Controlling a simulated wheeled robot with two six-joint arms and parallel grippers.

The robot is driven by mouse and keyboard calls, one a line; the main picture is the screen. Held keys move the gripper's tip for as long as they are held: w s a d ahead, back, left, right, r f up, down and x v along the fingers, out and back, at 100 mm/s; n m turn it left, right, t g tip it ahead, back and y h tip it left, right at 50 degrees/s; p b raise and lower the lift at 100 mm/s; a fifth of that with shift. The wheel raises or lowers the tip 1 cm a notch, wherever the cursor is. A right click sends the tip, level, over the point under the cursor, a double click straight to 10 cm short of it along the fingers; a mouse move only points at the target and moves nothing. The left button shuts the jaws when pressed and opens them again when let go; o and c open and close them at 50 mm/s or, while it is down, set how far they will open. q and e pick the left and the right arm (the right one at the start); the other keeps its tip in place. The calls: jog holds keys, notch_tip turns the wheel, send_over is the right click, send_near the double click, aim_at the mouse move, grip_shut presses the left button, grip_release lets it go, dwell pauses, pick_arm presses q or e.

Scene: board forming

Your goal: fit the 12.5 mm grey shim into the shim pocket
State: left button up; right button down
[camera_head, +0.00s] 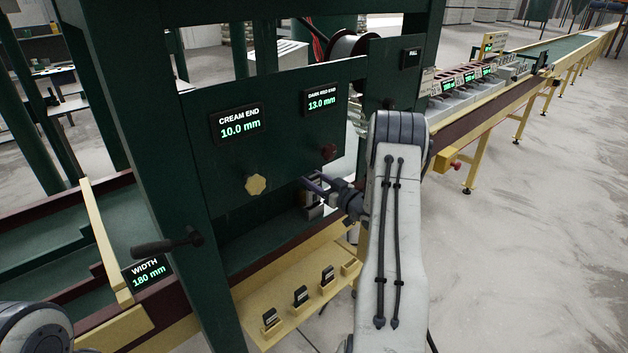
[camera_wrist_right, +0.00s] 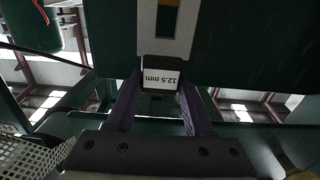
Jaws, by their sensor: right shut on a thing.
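The grey shim, a dark block with a white label reading 12.5 mm (camera_wrist_right: 160,80), is between the two fingers of my right gripper (camera_head: 315,186). My right gripper is shut on it, in the opening under the green press panel. In the right wrist view a cream strip with a dark slot (camera_wrist_right: 168,20) lies just beyond the shim; it may be the shim pocket, but I cannot tell whether the shim touches or enters it. In the head view the arm and panel partly hide this spot. My left gripper is out of view.
A cream rack (camera_head: 285,328) below holds several dark labelled shims, with an empty slot (camera_head: 351,268) at its right end. Displays read cream end 10.0 mm (camera_head: 238,123) and dark red end 13.0 mm (camera_head: 322,101). A yellow knob (camera_head: 255,185) and dark red knob (camera_head: 328,152) protrude nearby.

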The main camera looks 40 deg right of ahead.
aim_at(314, 203)
jog(key=shift+f+b, duration=2.1)
jog(key=shift+f, duration=0.25)
jog(key=shift+c, duration=1)
grip_release()
jog(key=s+b, duration=0.3)
jog(key=s, duration=0.7)
jog(key=shift+s+d, duration=0.2)
jog(key=shift+d, duration=0.2)
